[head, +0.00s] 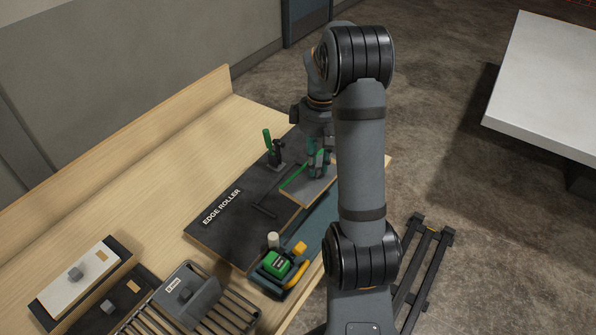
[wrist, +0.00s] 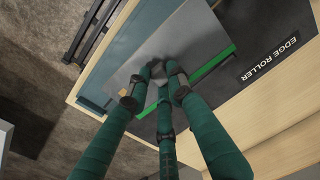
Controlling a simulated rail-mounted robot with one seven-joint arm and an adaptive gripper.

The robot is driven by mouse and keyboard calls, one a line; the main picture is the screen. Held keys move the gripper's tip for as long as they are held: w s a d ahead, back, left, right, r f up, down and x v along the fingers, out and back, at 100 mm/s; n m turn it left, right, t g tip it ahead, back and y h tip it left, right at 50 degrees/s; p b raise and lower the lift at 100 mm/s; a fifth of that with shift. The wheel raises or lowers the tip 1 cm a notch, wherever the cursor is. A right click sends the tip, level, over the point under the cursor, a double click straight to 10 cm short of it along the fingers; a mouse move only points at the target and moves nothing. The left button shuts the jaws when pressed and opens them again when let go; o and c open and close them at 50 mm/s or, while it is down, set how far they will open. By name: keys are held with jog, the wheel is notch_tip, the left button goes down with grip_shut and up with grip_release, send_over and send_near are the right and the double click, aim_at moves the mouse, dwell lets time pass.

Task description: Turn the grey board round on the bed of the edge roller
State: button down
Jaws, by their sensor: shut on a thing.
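The grey board (head: 312,193) lies on the dark bed of the edge roller (head: 215,229), at its far right end. A green strip (head: 294,176) runs along one long edge of the board; it also shows in the wrist view (wrist: 212,62). In the wrist view the grey board (wrist: 190,32) has a small tan patch near one end. My gripper (wrist: 160,84) has three green fingers shut round a grey knob on the board. In the head view my gripper (head: 318,165) stands over the board, and my arm hides part of that area.
A black clamp with a green handle (head: 267,143) stands behind the board. A green and yellow device (head: 278,263) and a pale cylinder (head: 273,240) stand at the front. A rack (head: 224,307) and a white panel (head: 72,280) lie front left. The wooden bench is clear at left.

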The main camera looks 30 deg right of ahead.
jog(key=shift+s+d+r, duration=0.35)
jog(key=shift+s+r, duration=0.05)
jog(key=shift+s, duration=0.15)
jog(key=shift+s+d+r, duration=0.35)
jog(key=shift+s+r, duration=0.05)
jog(key=shift+s, duration=0.1)
jog(key=shift+a+r+p, duration=0.2)
jog(key=shift+a+r, duration=0.05)
jog(key=shift+r, duration=0.3)
jog(key=shift+a+r+p, duration=0.2)
jog(key=shift+r, duration=0.3)
jog(key=n+p, duration=0.2)
jog(key=p, duration=0.2)
send_over(297, 183)
notch_tip(297, 183, down, 2)
jog(key=shift+w+f, duration=0.1)
jog(key=shift+m, duration=0.9)
jog(key=w+f, duration=0.2)
jog(key=w+d+f, duration=0.1)
jog(key=w+f, duration=0.3)
jog(key=w, duration=0.1)
jog(key=shift+d+f+b, duration=0.25)
jog(key=shift+d+b, duration=0.05)
jog(key=shift+b, duration=0.05)
jog(key=shift+f+b, duration=0.7)
jog(key=shift+f, duration=0.2)
jog(key=shift+d+f+b, duration=0.15)
jog(key=shift+f+b, duration=0.5)
jog(key=shift+f, duration=0.1)
